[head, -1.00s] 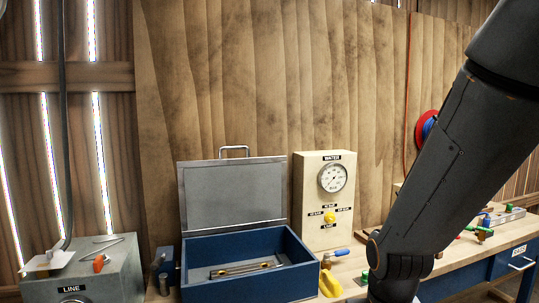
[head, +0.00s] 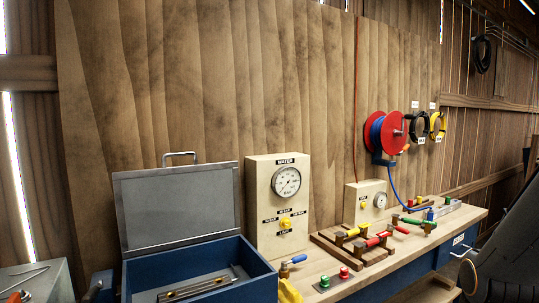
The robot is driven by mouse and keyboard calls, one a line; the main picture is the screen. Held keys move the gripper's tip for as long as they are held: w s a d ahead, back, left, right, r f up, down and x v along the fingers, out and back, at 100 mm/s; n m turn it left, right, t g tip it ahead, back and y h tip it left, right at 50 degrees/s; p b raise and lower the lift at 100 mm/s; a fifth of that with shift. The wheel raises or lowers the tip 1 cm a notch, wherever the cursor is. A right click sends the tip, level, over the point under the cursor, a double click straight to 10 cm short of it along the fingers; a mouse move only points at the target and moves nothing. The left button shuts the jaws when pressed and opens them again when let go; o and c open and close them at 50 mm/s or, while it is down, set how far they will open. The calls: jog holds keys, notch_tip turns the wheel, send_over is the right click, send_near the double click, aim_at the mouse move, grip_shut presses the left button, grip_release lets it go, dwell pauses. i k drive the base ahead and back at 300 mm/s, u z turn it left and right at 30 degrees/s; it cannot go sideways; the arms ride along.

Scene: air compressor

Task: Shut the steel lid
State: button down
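The steel lid (head: 178,204) stands open and upright at the back of a blue box (head: 262,280) at the lower left of the head view. It is a grey panel with a metal handle (head: 180,155) on its top edge. Thin brass-ended rods (head: 200,288) lie inside the box. The box's lower front is cut off by the frame. My arm shows only as a dark part at the lower right corner, well away from the lid. My gripper is not in view.
A cream WATER gauge box (head: 279,238) stands just right of the lid. A yellow object (head: 288,292) and a blue-handled valve (head: 294,261) lie by the box's right side. A wooden rack with coloured handles (head: 362,243) and a red hose reel (head: 384,134) are further right.

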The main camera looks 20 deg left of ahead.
aim_at(164, 208)
jog(key=z, duration=0.1)
jog(key=i, duration=0.7)
jog(key=u, duration=1.55)
